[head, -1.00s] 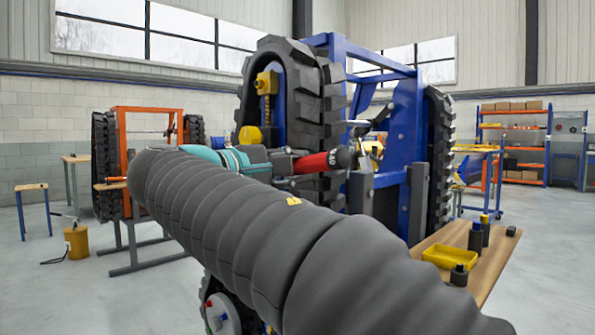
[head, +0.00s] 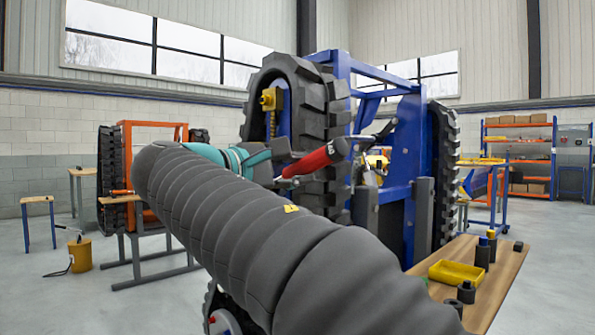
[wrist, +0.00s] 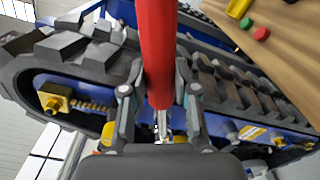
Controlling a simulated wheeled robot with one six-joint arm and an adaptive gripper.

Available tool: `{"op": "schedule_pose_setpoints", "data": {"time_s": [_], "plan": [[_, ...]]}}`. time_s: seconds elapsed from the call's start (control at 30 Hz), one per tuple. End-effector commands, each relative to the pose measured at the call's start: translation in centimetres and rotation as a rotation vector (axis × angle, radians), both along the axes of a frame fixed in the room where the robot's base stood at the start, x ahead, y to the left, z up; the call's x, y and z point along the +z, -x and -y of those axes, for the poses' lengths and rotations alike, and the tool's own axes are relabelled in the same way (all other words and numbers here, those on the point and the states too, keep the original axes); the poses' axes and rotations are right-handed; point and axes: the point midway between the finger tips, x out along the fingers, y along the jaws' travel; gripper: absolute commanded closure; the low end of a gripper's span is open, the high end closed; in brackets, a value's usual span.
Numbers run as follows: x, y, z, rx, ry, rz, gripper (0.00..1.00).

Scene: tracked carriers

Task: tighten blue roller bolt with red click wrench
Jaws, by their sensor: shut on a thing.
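The red wrench (head: 318,160) is in my gripper (head: 282,165) in front of the blue tracked carrier (head: 403,135). In the wrist view the fingers of my gripper (wrist: 158,100) are shut on both sides of the red handle (wrist: 158,50). A short metal part shows below the handle's lower end. The blue carrier's black track (wrist: 75,55) and blue side plate (wrist: 80,95) lie behind the wrench. I cannot pick out the blue roller bolt, nor tell whether the wrench touches the carrier. My arm hides the lower carrier in the head view.
A wooden bench (head: 490,285) at the right holds a yellow tray (head: 457,272) and dark cylindrical parts (head: 482,253). An orange carrier (head: 150,150) on a grey stand and a yellow bucket (head: 80,255) are at the left.

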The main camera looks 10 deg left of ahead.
Motion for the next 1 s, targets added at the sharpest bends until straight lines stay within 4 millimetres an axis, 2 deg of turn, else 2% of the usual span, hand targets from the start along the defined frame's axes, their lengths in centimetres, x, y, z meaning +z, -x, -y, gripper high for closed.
{"op": "schedule_pose_setpoints", "data": {"time_s": [0.53,1.0], "plan": [[-1.3,0.3,0.4,0.0,-0.068,0.059,1.0],[-1.3,0.4,0.4,0.0,-0.085,0.073,1.0]]}}
